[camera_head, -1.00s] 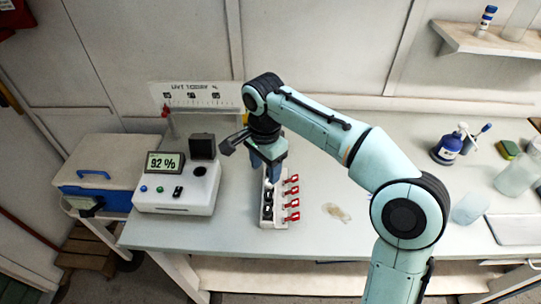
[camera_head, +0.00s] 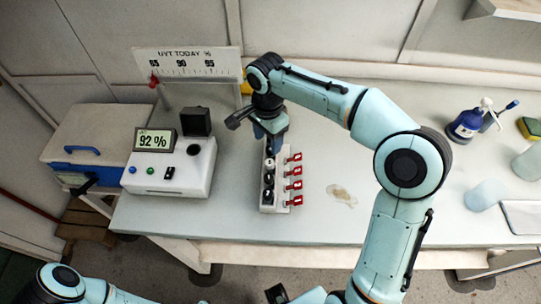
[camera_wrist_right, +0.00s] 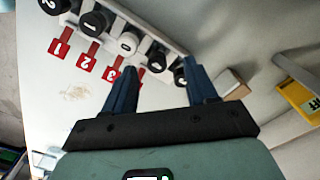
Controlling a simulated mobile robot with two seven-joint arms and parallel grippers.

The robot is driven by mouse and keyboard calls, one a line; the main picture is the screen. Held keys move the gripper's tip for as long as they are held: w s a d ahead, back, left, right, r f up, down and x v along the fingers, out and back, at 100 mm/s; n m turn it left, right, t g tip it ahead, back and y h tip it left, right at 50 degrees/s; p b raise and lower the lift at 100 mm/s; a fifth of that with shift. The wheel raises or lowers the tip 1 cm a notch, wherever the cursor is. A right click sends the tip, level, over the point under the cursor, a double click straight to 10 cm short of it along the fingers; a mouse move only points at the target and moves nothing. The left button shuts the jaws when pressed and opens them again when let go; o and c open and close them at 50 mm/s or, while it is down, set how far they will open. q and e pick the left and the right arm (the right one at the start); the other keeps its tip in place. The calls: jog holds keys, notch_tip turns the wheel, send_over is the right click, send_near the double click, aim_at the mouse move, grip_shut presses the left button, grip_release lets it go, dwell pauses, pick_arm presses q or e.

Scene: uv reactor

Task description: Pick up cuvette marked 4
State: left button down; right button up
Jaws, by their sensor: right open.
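A pale rack (camera_head: 283,205) of black-capped cuvettes stands on the bench with red numbered tags along its right side. My right gripper (camera_head: 272,143) is over the rack's far end. In the right wrist view the fingers (camera_wrist_right: 162,70) are open and apart. A black cap (camera_wrist_right: 157,56) shows between the fingertips, with another beside the right finger. Tags 1 (camera_wrist_right: 60,44), 2 (camera_wrist_right: 87,56) and 3 (camera_wrist_right: 111,71) are readable. The last tag, at the left fingertip, is mostly hidden, so its number cannot be read. Nothing is visibly held.
A white meter box (camera_head: 172,168) reading 92 % stands left of the rack, before a scale sign (camera_head: 185,65). A blue cooler (camera_head: 95,150) is further left. Bench space right of the tags is mostly clear.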

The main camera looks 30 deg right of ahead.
aim_at(270, 156)
jog(key=f, duration=0.4)
jog(key=shift+s+d+f, duration=0.1)
jog(key=shift+s+d, duration=0.15)
jog(key=shift+d, duration=0.1)
jog(key=shift+w+f, duration=0.1)
jog(key=shift+f, duration=0.5)
grip_shut()
